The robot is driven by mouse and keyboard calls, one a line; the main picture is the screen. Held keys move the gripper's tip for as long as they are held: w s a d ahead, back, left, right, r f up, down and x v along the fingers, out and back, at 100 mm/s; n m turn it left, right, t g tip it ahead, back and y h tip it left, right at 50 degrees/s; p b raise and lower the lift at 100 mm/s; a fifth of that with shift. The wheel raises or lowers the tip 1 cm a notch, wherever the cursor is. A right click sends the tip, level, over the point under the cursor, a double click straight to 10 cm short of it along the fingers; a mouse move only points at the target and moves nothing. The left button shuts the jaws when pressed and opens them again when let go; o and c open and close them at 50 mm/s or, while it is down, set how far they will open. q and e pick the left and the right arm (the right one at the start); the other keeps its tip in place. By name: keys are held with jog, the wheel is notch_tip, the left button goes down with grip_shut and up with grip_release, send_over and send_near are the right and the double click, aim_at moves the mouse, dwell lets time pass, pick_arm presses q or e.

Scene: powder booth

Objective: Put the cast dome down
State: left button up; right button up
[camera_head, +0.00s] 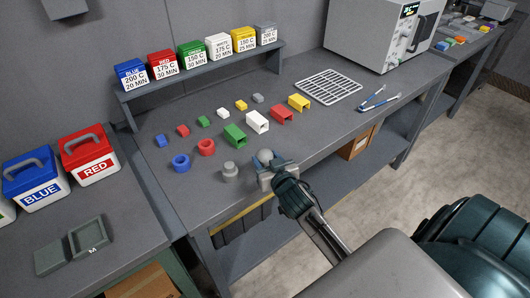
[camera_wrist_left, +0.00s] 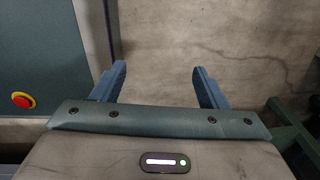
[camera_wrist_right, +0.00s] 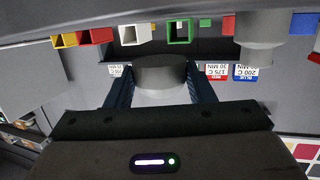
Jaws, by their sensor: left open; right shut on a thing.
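The cast dome (camera_head: 265,156) is a small grey rounded piece at the front edge of the grey workbench (camera_head: 315,145). My right gripper (camera_head: 268,163) is shut on it, with one finger on each side. In the right wrist view the dome (camera_wrist_right: 160,72) sits between the fingertips, and its lower part is partly hidden. I cannot tell whether it touches the bench. My left gripper (camera_wrist_left: 158,72) is open and empty above the bare floor in the left wrist view.
A grey stepped casting (camera_head: 230,173) stands just left of the dome. A blue ring (camera_head: 181,163), a red ring (camera_head: 206,147), a green channel (camera_head: 235,134) and a white channel (camera_head: 257,122) stand behind. Bare bench lies to the right, before the wire rack (camera_head: 328,87) and tongs (camera_head: 380,99).

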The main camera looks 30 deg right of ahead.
aim_at(264, 153)
jog(key=w, duration=0.1)
jog(key=w+d, duration=0.1)
jog(key=w, duration=0.1)
jog(key=shift+w+d+p, duration=0.15)
jog(key=shift+w+p, duration=0.1)
jog(key=shift+p, duration=0.1)
jog(key=shift+f, duration=0.35)
notch_tip(264, 153, down, 2)
jog(key=shift+f+p, duration=0.15)
jog(key=shift+p, duration=0.3)
jog(key=shift+f, duration=0.5)
pick_arm(q)
jog(key=shift+w+d+r, duration=0.15)
jog(key=shift+w+r, duration=0.8)
jog(key=shift+w, duration=0.05)
pick_arm(e)
jog(key=o, duration=1.1)
